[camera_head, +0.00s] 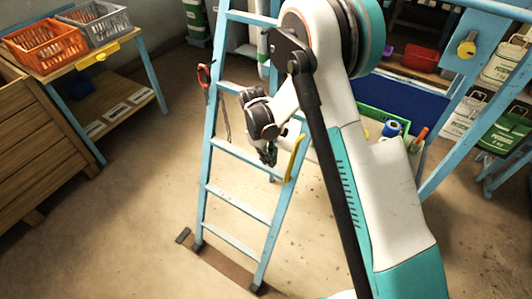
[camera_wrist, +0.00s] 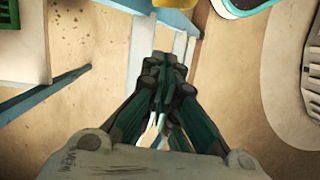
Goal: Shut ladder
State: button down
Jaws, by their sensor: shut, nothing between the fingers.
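A light blue stepladder (camera_head: 238,152) stands on the floor in the middle of the head view, its front feet on a brown strip. A yellow handle (camera_head: 295,158) shows on its right rail. A rear leg shows behind the rungs, so the ladder appears spread. In the wrist view, blue and pale ladder parts (camera_wrist: 141,50) lie beyond the fingers. My gripper (camera_head: 268,155) is in front of the ladder, left of the yellow handle. It also shows in the wrist view (camera_wrist: 165,70), with its fingers together and nothing held. I cannot tell whether it touches the ladder.
A wooden-topped blue table (camera_head: 95,62) with an orange basket (camera_head: 45,42) and a grey basket (camera_head: 97,22) stands at the upper left. A wooden crate (camera_head: 40,140) is at the left. Shelving with labelled containers (camera_head: 505,62) is at the right. The floor left of the ladder is clear.

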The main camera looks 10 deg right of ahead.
jog(key=s+d+f+b, duration=0.2)
jog(key=s+d+f, duration=0.1)
jog(key=shift+d, duration=0.2)
dwell(0.4)
